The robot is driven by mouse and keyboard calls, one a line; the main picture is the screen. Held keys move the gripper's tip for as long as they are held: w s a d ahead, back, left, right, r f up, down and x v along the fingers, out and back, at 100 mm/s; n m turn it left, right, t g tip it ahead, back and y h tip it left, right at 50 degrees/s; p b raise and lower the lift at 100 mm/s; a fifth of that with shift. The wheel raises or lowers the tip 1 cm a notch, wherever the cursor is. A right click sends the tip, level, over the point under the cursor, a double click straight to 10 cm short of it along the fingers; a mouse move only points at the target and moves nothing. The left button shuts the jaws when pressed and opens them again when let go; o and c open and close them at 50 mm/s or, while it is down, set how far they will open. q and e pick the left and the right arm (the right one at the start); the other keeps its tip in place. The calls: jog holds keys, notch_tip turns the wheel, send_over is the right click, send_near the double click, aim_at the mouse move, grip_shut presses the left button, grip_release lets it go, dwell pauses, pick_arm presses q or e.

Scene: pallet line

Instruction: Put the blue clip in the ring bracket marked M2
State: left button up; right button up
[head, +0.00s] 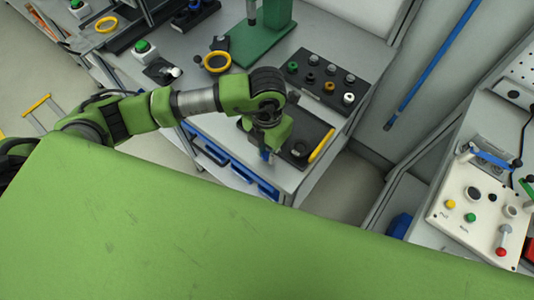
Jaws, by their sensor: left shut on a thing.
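My left arm reaches in from the left over the grey workbench, and my left gripper (266,146) points down near the bench's front edge. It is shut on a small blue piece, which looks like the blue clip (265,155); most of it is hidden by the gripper. A yellow ring bracket (216,62) stands on the bench left of the green press stand. A second yellow ring (106,24) is farther left on another bench. No M2 mark is legible. My right gripper is not in view.
A black tray with a yellow handle (321,146) lies right of my left gripper. Behind it is a dark block with several coloured knobs (326,80). A green press stand (262,40) is at the back. A control panel (480,209) is at right.

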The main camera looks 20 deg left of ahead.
pick_arm(q)
jog(key=shift+w+r+b, duration=0.1)
jog(key=shift+r+b, duration=0.4)
jog(key=shift+r, duration=0.2)
jog(key=s+d+r+b, duration=0.2)
jog(key=s+d+r, duration=0.1)
jog(key=s+r, duration=0.7)
jog(key=s, duration=0.4)
jog(key=shift+w, duration=0.1)
